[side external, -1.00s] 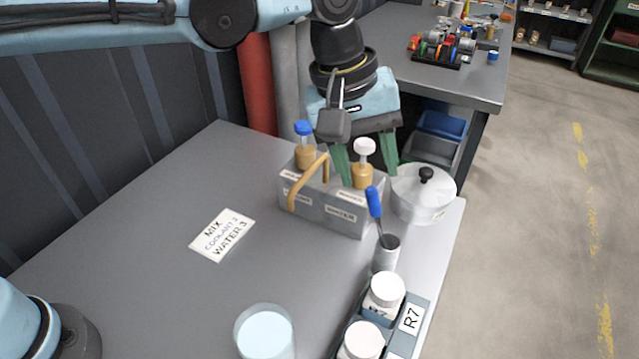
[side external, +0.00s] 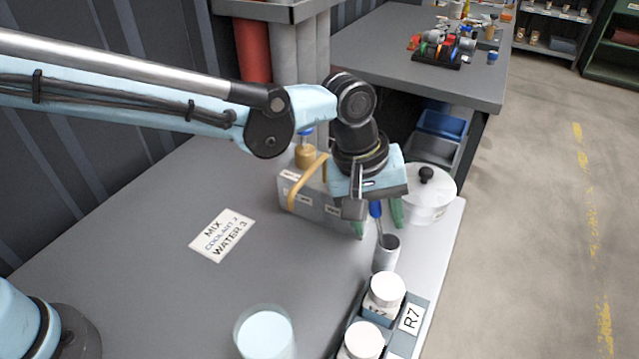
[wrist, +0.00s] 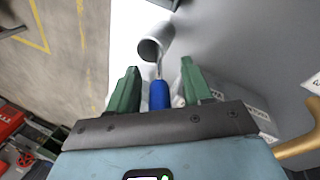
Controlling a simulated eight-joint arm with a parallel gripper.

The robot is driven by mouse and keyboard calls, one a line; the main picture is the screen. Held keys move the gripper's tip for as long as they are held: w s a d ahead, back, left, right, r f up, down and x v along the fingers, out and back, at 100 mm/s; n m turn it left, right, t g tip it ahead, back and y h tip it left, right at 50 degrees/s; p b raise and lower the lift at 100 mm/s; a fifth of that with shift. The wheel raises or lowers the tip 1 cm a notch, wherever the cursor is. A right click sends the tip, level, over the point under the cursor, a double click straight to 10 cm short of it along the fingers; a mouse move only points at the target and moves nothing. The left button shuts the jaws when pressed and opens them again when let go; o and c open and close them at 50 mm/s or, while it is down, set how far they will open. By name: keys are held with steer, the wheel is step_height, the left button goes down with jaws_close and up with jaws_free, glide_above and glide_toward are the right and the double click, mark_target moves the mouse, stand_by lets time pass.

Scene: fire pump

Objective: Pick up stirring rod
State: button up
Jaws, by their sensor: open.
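The stirring rod (side external: 376,210) has a blue handle and a thin metal shaft. It stands tilted in a small grey cup (side external: 386,254) near the table's right edge. My gripper (side external: 378,222) is above the cup with its green fingers on either side of the blue handle. In the wrist view, the blue handle (wrist: 159,94) lies between the two open fingers (wrist: 158,80), with visible space on both sides. The shaft runs into the cup (wrist: 150,48). My gripper hides part of the handle in the side view.
A grey caddy (side external: 318,208) with a tan handle and bottles stands just left of my gripper. A lidded pot (side external: 430,195) is to the right. A label card (side external: 222,235) lies left.

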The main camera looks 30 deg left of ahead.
jaws_close()
steer(key=shift+r, duration=0.15)
